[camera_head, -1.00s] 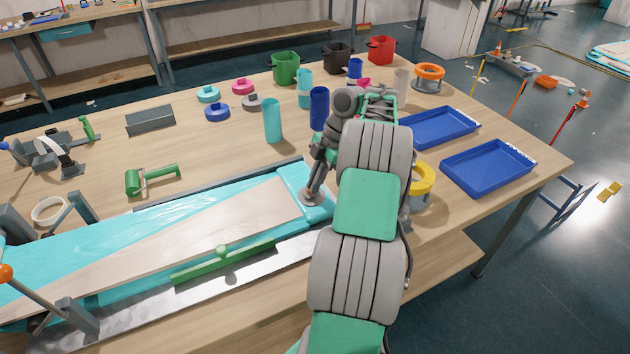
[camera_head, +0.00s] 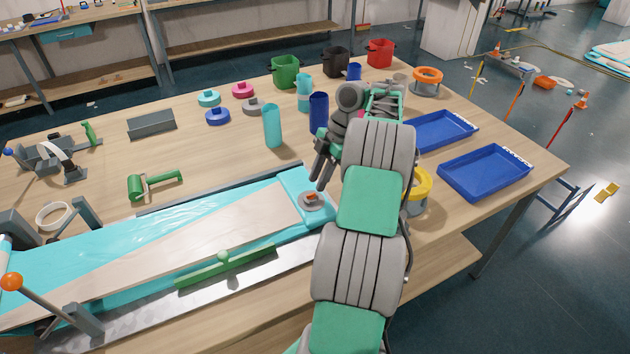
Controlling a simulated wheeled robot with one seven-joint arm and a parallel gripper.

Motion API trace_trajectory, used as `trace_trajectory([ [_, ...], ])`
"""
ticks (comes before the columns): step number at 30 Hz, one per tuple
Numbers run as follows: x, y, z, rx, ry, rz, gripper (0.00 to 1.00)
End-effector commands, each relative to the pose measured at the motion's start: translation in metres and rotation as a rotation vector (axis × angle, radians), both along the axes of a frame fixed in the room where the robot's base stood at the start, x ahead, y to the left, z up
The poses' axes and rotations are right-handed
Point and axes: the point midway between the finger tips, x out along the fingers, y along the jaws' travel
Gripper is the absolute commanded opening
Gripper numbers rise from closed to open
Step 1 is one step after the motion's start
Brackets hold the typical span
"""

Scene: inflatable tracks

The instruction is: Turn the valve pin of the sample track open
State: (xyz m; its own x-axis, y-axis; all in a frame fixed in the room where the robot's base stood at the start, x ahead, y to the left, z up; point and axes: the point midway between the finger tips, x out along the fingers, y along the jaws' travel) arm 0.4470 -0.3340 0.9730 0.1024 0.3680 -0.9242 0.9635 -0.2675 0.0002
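The sample track (camera_head: 190,238) is a teal inflatable sheet with a pale wooden-looking strip, lying along the near side of the workbench. At its right end sits a round grey valve (camera_head: 312,206) with a small orange pin (camera_head: 311,196) on top. The exact angle of the pin is too small to tell. My gripper (camera_head: 323,179) is just above and behind the valve, apart from it. Its two dark fingers look separated, with nothing seen between them. My arm links hide the area just right of the valve.
A green clamp bar (camera_head: 226,266) lies along the track's front edge. A green-handled roller (camera_head: 154,186) lies behind the track. A teal cylinder (camera_head: 272,126) and a blue cylinder (camera_head: 318,113) stand behind my gripper.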

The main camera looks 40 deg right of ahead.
Motion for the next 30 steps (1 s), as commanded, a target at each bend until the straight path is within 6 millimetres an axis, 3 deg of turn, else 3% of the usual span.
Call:
trace_trajectory([
  [1, -0.001, -0.005, 0.021, 0.000, 0.000, -0.001, 0.28],
  [6, -0.004, -0.013, 0.039, 0.001, 0.000, -0.002, 0.28],
  [21, -0.005, -0.016, 0.039, 0.001, 0.000, 0.000, 0.28],
  [23, 0.004, -0.005, 0.049, -0.003, 0.006, -0.023, 0.28],
  [26, 0.030, 0.037, 0.078, -0.013, 0.030, -0.119, 0.28],
  [30, 0.059, 0.136, 0.127, -0.032, 0.077, -0.363, 0.28],
])
